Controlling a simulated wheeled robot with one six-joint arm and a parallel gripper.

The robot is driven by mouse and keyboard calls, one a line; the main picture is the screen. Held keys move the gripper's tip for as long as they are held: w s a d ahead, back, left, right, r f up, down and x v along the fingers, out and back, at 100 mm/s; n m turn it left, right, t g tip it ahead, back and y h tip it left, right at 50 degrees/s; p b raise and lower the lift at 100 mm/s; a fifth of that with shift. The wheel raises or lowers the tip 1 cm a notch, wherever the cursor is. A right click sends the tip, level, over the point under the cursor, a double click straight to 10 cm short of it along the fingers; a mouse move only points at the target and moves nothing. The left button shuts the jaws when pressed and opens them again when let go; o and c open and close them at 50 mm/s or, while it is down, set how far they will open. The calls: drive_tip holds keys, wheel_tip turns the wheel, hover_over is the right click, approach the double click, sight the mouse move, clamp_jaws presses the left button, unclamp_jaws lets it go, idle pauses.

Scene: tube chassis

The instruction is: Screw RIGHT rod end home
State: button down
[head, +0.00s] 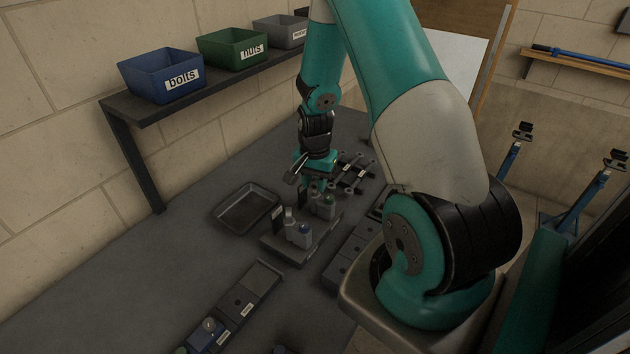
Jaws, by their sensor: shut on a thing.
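My gripper (312,184) hangs low over the bench, just left of a group of dark rods (352,172) with pale labels and knobbed ends. It is shut on a small part, which I take to be the rod end. The part is mostly hidden by the fingers and too small to make out. I cannot tell whether it touches a rod, how far its thread is in, or which rod is the right one.
A holder (300,247) with several small bottles stands just in front of my gripper. An empty dark tray (246,207) lies to its left. Labelled blocks (240,300) line the front. Blue (161,75), green (232,47) and grey bins (281,32) stand on the wall shelf.

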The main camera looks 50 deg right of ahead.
drive_tip(key=m, duration=0.5)
idle(0.4)
drive_tip(key=shift+m, duration=0.6)
drive_tip(key=m, duration=0.4)
drive_tip(key=shift+f, duration=0.1)
drive_tip(key=shift+m, duration=1.1)
drive_tip(key=m, duration=0.3)
